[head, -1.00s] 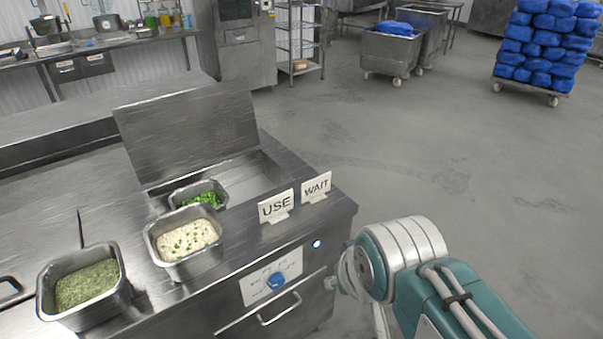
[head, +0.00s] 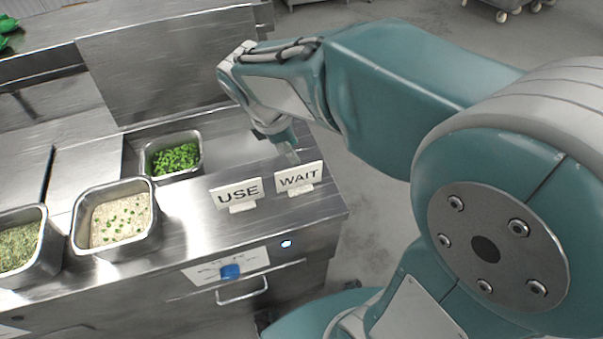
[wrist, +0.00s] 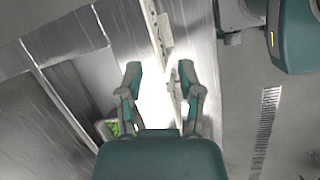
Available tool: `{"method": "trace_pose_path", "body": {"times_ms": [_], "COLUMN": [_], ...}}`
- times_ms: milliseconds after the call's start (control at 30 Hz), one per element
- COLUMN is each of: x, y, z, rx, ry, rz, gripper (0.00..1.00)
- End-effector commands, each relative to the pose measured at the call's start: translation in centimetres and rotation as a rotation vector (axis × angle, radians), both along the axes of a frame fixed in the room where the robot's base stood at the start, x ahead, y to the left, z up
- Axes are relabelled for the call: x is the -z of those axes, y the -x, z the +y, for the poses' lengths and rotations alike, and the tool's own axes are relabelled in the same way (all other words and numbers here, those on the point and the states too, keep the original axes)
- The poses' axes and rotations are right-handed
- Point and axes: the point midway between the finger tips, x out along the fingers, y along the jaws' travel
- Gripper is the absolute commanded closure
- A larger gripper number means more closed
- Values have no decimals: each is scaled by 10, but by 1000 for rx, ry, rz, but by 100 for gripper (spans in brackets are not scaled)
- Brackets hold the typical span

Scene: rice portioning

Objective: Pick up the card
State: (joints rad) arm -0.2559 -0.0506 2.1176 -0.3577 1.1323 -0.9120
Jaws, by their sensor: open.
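Two white cards stand upright on the steel counter: the USE card (head: 238,193) and, to its right, the WAIT card (head: 299,179). My gripper (head: 289,150) points down just behind the WAIT card in the head view, its tips partly obscured. In the wrist view my gripper (wrist: 159,70) is open with its two fingers apart. Two thin pale card edges show there, one between the fingers toward the right one and one beyond the tips. I cannot tell which card is which there, or whether a finger touches one.
A tray of green peas (head: 149,165), a tray of rice with peas (head: 82,225) and a tray of green herbs (head: 40,255) sit to the left. A raised steel lid (head: 150,65) stands behind.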

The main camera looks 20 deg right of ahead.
Motion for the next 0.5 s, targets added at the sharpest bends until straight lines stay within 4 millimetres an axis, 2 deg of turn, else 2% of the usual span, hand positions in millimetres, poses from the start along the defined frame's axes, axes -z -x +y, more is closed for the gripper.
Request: {"method": "trace_pose_path", "body": {"times_ms": [100, 200, 333, 500], "x": [13, 18, 30, 56], "y": [-15, -20, -22, -21], "z": [7, 7, -3, -17], "rx": [-144, -205, -220, -218], "ry": [58, 80, 81, 77], "rz": [89, 126, 139, 137], "gripper": [53, 53, 53, 53]}}
